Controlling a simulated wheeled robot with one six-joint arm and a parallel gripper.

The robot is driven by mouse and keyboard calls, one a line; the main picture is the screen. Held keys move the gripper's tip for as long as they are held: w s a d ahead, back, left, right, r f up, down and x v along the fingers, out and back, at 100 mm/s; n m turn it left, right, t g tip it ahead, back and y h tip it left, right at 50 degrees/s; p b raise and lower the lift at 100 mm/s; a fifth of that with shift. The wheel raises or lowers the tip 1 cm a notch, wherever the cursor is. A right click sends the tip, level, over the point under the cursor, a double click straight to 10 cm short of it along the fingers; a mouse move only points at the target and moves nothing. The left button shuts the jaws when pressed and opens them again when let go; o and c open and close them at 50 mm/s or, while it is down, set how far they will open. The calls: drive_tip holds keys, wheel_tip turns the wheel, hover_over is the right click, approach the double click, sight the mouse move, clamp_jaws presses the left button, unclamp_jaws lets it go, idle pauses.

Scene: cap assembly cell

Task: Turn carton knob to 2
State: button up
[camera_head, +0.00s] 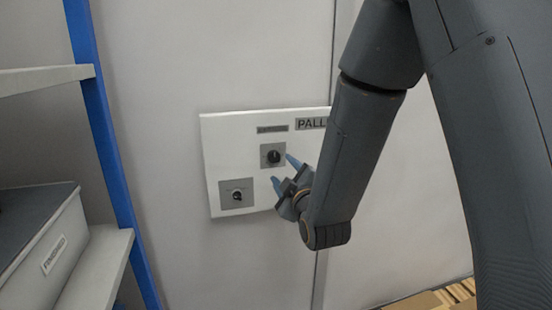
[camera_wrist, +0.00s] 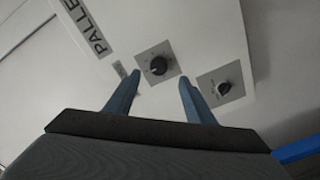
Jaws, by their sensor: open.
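A white control panel (camera_head: 225,140) on the wall carries two dark knobs on grey square plates. The upper knob (camera_head: 273,156) sits under a small dark label; the lower-left knob (camera_head: 237,196) is on a larger plate. Both also show in the wrist view, one near the middle (camera_wrist: 158,66) and one at the right (camera_wrist: 223,88). The lettering is too small to tell which is the carton knob or where it points. My gripper (camera_head: 283,170) is open, its blue fingers just short of the panel near the upper knob. In the wrist view the fingers (camera_wrist: 160,87) stand apart, touching neither knob.
A "PALL…" sign (camera_head: 311,124) is on the panel, partly cut off by my arm. A blue shelf post (camera_head: 100,130) and a grey bin labelled "FINISHED" (camera_head: 40,245) stand at the left. Bare wall separates the post from the panel.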

sight(275, 158)
drive_tip(key=p+x, duration=0.2)
drive_tip(key=x, duration=0.5)
drive_tip(key=shift+w+a+r+p, duration=0.1)
drive_tip(key=shift+w+r+p, duration=0.1)
drive_tip(key=shift+w+p, duration=0.2)
drive_tip(key=c, duration=1.1)
drive_tip(key=shift+o, duration=0.2)
